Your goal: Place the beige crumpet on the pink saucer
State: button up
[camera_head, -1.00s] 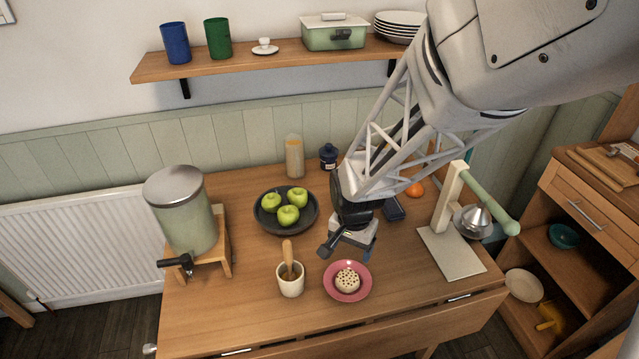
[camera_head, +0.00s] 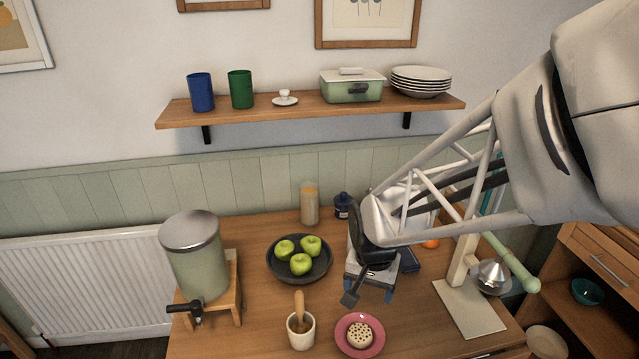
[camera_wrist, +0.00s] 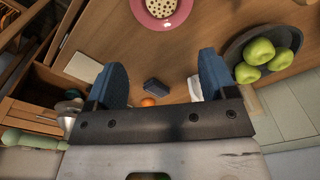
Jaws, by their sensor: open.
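The beige crumpet (camera_head: 360,335), round with dark holes, lies on the pink saucer (camera_head: 344,345) near the front of the wooden table. In the wrist view the crumpet (camera_wrist: 161,13) and the saucer (camera_wrist: 187,8) are at the top edge, partly cut off. My gripper (camera_head: 368,300) is open and empty above the table, behind and above the saucer and apart from it. In the wrist view its two blue fingers (camera_wrist: 162,78) are spread wide with nothing between them.
A cup with a wooden pestle (camera_head: 301,331) stands left of the saucer. A dark bowl of green apples (camera_head: 299,276) is behind it. A drink dispenser (camera_head: 195,258) stands at left, a press with a stand (camera_head: 468,307) at right. A dark box (camera_head: 409,261) lies behind my gripper.

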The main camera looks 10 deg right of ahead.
jog(key=s+r+n+t, duration=0.1)
jog(key=s+r+n, duration=0.5)
jog(key=s+r, duration=0.5)
jog(key=shift+s+a+r+t, duration=0.2)
jog(key=shift+a+r+t, duration=0.25)
jog(key=shift+r, duration=1.7)
